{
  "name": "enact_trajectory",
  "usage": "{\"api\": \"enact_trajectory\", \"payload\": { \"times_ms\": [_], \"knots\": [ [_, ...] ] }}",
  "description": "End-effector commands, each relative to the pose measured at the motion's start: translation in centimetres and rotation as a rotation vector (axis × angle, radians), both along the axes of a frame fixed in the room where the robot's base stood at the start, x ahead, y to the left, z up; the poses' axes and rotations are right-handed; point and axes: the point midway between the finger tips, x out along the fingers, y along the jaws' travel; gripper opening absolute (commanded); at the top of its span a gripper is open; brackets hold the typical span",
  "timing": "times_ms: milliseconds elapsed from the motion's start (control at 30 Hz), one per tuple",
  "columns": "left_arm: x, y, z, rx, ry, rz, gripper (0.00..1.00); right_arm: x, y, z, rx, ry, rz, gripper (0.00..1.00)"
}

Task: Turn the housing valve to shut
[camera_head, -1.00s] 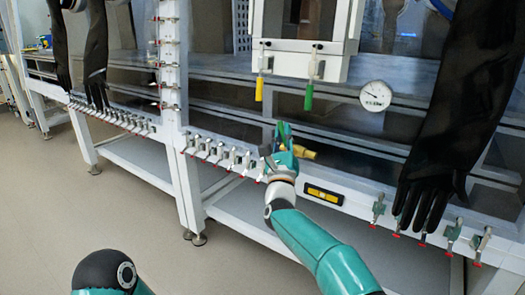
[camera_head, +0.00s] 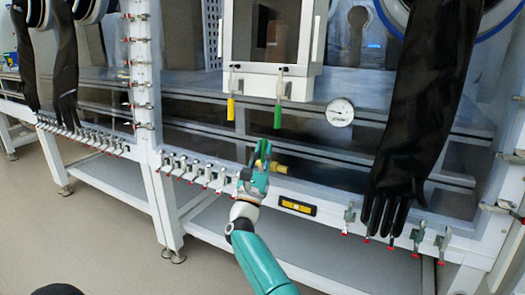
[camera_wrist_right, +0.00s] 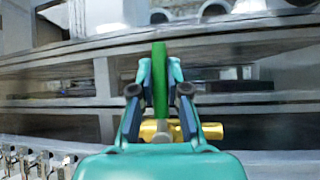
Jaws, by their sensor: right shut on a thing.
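The housing valve has a brass-yellow body (camera_head: 279,168) on the front rail of the glovebox, just right of my right gripper (camera_head: 259,163). In the right wrist view the brass body (camera_wrist_right: 208,131) lies across behind the fingers. A green lever (camera_wrist_right: 160,80) stands upright between the fingertips. My right gripper (camera_wrist_right: 160,85) is shut on this lever, with one finger on each side. The lever's joint with the body is partly hidden by the gripper. My left gripper is not in view.
A white box (camera_head: 270,45) hangs above, with a yellow handle (camera_head: 231,108) and a green handle (camera_head: 277,116) below it. A round gauge (camera_head: 340,112) is to the right. A black glove (camera_head: 425,100) hangs at the right. Several clamps (camera_head: 195,170) line the rail.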

Motion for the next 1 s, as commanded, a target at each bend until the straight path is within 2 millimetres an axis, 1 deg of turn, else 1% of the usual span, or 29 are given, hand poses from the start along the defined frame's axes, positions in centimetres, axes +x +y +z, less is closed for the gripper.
{"api": "enact_trajectory", "payload": {
  "times_ms": [233,267,400,433,1000],
  "knots": [
    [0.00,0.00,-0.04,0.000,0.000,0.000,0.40,-0.04,-0.38,0.04,0.005,-0.008,-0.006,0.00],
    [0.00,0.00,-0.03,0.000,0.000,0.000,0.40,-0.03,-0.38,0.04,0.005,-0.008,-0.006,0.16],
    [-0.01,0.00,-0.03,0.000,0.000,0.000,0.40,-0.04,-0.39,0.09,0.004,-0.007,-0.007,0.39],
    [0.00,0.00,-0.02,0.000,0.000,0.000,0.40,-0.05,-0.38,0.10,0.004,-0.007,-0.007,0.40],
    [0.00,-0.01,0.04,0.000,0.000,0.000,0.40,-0.20,-0.01,-0.23,0.004,-0.003,-0.004,0.40]
  ]
}}
